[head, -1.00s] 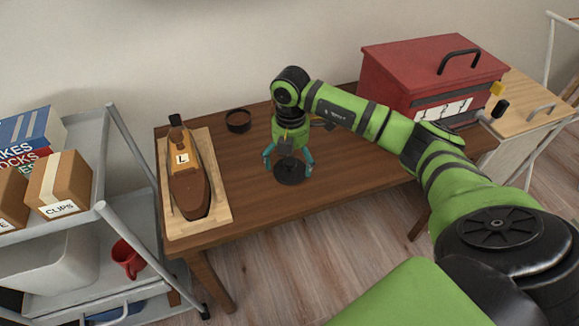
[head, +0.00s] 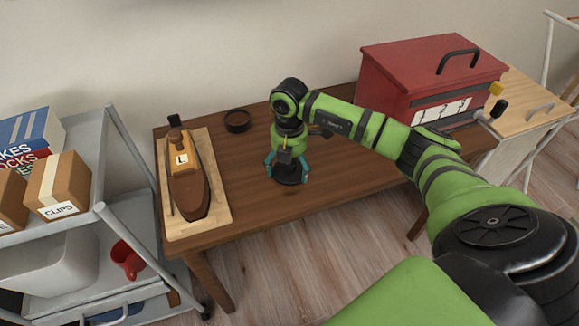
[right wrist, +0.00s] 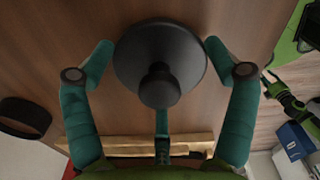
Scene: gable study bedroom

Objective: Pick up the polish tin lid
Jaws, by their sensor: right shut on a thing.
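The polish tin lid (head: 290,178) is a dark round disc with a knob on top, at the middle of the brown table. In the right wrist view the lid (right wrist: 185,45) lies between the teal fingers, its knob towards the camera. My right gripper (head: 287,165) is over the lid from above and shut on it. The fingers hide part of it in the head view; whether it touches the table I cannot tell. A dark, open round tin (head: 238,121) stands apart near the table's back edge; it also shows in the right wrist view (right wrist: 22,117).
A red box (head: 430,65) with a black handle stands at the right. A grey cart (head: 90,225) with boxes is at the left. The table between board and gripper is clear.

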